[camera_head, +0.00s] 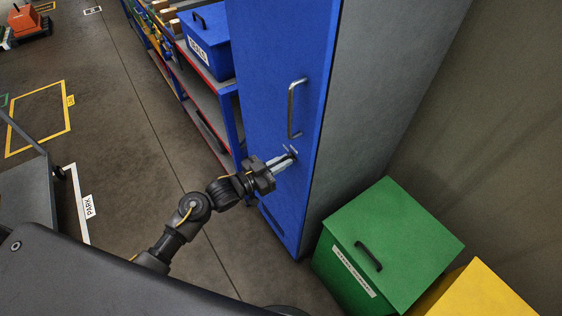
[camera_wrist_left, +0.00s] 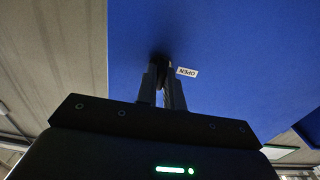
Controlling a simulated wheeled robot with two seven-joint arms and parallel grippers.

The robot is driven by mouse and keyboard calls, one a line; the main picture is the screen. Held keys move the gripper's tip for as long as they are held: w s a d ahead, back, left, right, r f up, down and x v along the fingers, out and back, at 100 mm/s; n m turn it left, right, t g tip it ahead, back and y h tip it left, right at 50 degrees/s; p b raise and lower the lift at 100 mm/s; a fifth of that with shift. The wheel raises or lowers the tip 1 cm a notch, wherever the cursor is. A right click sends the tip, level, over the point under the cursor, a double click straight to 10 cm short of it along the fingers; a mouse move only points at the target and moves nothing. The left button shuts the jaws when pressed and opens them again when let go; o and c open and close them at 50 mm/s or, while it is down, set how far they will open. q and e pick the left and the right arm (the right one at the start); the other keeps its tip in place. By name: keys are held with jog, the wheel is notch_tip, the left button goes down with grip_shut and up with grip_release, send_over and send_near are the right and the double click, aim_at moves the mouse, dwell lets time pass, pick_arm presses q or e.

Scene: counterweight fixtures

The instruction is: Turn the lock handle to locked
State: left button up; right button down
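A tall blue cabinet (camera_head: 268,60) has a small dark lock handle (camera_head: 291,153) low on its door, below a long silver pull handle (camera_head: 291,108). My left gripper (camera_head: 284,160) reaches the lock handle. In the left wrist view the gripper fingers (camera_wrist_left: 162,88) have a narrow gap and close around the dark lock handle (camera_wrist_left: 160,62), which they partly hide. A white label reading OPEN (camera_wrist_left: 187,72), upside down in that view, is beside the handle. The exact angle of the handle is hard to tell. My right gripper is not in view.
A green box (camera_head: 385,240) with a black handle stands against the cabinet's right side, with a yellow box (camera_head: 480,292) beside it. Blue shelving (camera_head: 205,95) carrying a blue bin (camera_head: 205,40) stands left of the cabinet.

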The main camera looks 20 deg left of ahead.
pick_arm(q)
jog(key=o, duration=0.5)
jog(key=shift+c, duration=0.2)
jog(key=b+v, duration=0.3)
jog(key=v, duration=0.7)
jog(key=shift+s+a, duration=0.25)
jog(key=shift+a, duration=0.05)
